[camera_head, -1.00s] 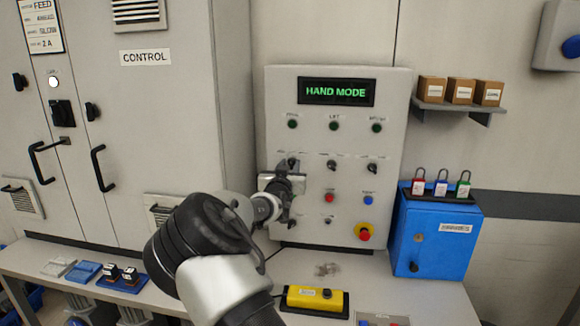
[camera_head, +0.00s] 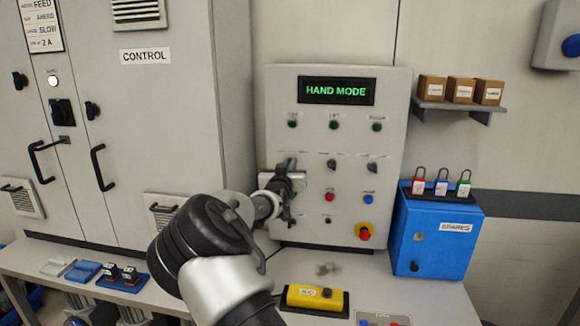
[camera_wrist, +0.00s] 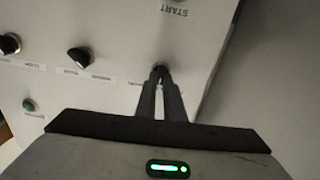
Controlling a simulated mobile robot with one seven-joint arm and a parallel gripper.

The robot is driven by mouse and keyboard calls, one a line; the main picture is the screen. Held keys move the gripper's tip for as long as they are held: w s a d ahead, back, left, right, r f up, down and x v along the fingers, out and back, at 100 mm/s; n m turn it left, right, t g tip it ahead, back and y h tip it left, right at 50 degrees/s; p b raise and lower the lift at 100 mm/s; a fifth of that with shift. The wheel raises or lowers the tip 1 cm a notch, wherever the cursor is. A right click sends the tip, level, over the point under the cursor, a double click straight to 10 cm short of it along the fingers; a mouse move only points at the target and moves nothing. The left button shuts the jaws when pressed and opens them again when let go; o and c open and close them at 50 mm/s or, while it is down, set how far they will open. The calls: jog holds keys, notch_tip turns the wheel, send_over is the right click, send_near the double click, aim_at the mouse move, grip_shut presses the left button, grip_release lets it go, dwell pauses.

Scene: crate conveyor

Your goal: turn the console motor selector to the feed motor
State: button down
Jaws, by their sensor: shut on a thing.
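The console (camera_head: 350,225) is a light grey panel with a green "HAND MODE" display. A row of black selector knobs crosses its middle. My gripper (camera_wrist: 161,72) is shut on the selector knob at the console's left (camera_wrist: 160,68), shown upside down in the wrist view. In the head view my gripper (camera_head: 287,168) is at that left end of the row and mostly covers the knob. The middle knob (camera_head: 331,164) and right knob (camera_head: 372,167) are free. I cannot read the held knob's label or which position it points to.
A red button (camera_head: 329,198), a blue button (camera_head: 368,199) and a yellow-based red stop button (camera_head: 364,232) sit below the knobs. A blue box (camera_head: 437,245) with padlocks stands right. A yellow pendant (camera_head: 314,298) lies on the bench. The control cabinet (camera_head: 150,100) is left.

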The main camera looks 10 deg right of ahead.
jog(key=shift+w+a+f+n+b, duration=0.15)
jog(key=shift+n+b, duration=0.9)
jog(key=shift+n, duration=1.25)
jog(key=shift+s+a+f+n+b, duration=0.15)
jog(key=shift+n+b, duration=0.9)
jog(key=shift+n, duration=1.25)
jog(key=shift+w, duration=0.1)
jog(key=c, duration=1.9)
grip_release()
jog(key=shift+r, duration=0.1)
jog(key=shift+o, duration=0.2)
jog(key=p+v, duration=0.1)
jog(key=v, duration=1.6)
jog(key=shift+s, duration=0.2)
